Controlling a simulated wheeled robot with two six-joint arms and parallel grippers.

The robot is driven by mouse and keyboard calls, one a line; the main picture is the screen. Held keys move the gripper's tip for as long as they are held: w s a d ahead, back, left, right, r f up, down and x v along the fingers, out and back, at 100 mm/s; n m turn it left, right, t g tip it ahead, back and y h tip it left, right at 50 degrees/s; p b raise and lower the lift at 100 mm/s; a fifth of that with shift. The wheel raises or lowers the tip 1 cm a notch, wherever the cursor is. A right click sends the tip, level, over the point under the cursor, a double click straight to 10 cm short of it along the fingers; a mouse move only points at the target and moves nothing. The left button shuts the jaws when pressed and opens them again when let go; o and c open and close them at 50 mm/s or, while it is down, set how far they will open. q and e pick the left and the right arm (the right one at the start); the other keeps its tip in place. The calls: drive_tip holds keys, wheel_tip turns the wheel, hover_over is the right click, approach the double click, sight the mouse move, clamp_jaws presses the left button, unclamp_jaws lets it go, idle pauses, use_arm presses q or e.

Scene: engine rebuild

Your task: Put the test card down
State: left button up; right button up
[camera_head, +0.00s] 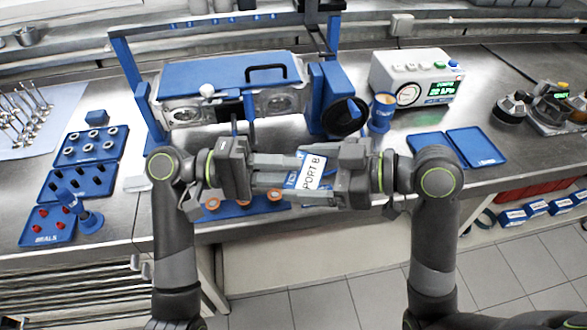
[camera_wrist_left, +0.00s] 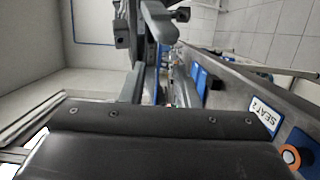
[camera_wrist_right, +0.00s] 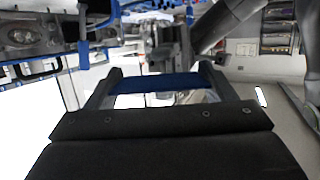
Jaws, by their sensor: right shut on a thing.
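In the right wrist view the card's blue edge (camera_wrist_right: 161,86) spans between the two fingers. My left gripper (camera_head: 275,175) faces it from the left, its fingertips close to the card. The left wrist view shows little of the card.
A blue-framed fixture (camera_head: 225,72) with an engine head stands behind the grippers. A white tester (camera_head: 415,78) with a gauge and green display is at the back right, a blue tray (camera_head: 476,146) before it. Blue parts trays (camera_head: 85,178) lie left. Bare steel shows between.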

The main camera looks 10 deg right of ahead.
use_arm(q)
drive_tip(key=shift+s+d, duration=0.15)
drive_tip(key=shift+d, duration=0.75)
drive_tip(key=shift+c, duration=0.5)
clamp_jaws()
use_arm(e)
drive_tip(key=o, duration=1)
drive_tip(key=shift+c, duration=0.2)
drive_tip(key=shift+d, duration=0.1)
drive_tip(key=v, duration=1.1)
drive_tip(key=shift+s+d, duration=0.15)
drive_tip(key=shift+d, duration=0.2)
